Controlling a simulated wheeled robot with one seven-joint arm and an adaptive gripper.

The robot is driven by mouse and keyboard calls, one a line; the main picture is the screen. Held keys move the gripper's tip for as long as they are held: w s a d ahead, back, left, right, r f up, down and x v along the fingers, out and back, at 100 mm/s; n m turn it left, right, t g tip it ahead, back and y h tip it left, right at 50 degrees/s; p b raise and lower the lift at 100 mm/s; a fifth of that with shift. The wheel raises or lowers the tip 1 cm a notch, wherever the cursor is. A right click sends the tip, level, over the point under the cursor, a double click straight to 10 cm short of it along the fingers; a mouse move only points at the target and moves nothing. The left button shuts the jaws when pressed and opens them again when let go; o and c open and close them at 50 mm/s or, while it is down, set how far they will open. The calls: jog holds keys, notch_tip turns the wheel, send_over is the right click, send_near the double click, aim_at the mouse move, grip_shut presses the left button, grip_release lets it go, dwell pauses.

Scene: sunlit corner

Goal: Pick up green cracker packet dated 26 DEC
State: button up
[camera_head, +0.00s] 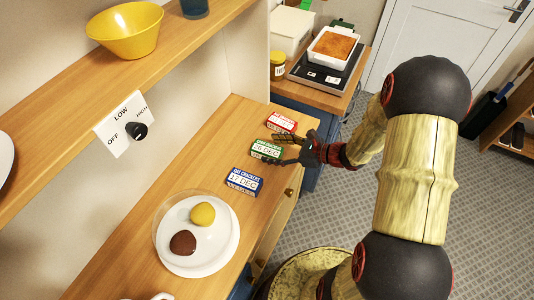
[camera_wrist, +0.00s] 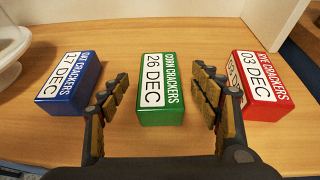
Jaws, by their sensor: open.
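The green cracker packet (camera_wrist: 161,88), labelled corn crackers and 26 DEC, lies flat on the wooden counter in the wrist view. In the head view the same green packet (camera_head: 266,150) lies between a red and a blue packet. My gripper (camera_wrist: 163,90) is open, with one finger to each side of the green packet's near part. I see gaps between the fingers and the packet in the wrist view. In the head view my gripper (camera_head: 285,150) is at the packet's right end and partly overlaps it.
A blue packet (camera_wrist: 68,84) dated 17 DEC lies left of my fingers; a red packet (camera_wrist: 262,86) dated 03 DEC lies close right. A white plate (camera_head: 218,262) with a yellow and a brown item stands nearer. A shelf (camera_head: 60,100) runs above the counter (camera_head: 190,150).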

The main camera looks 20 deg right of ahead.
jog(key=shift+x, duration=1.5)
jog(key=shift+c, duration=1.4)
jog(key=c, duration=1.1)
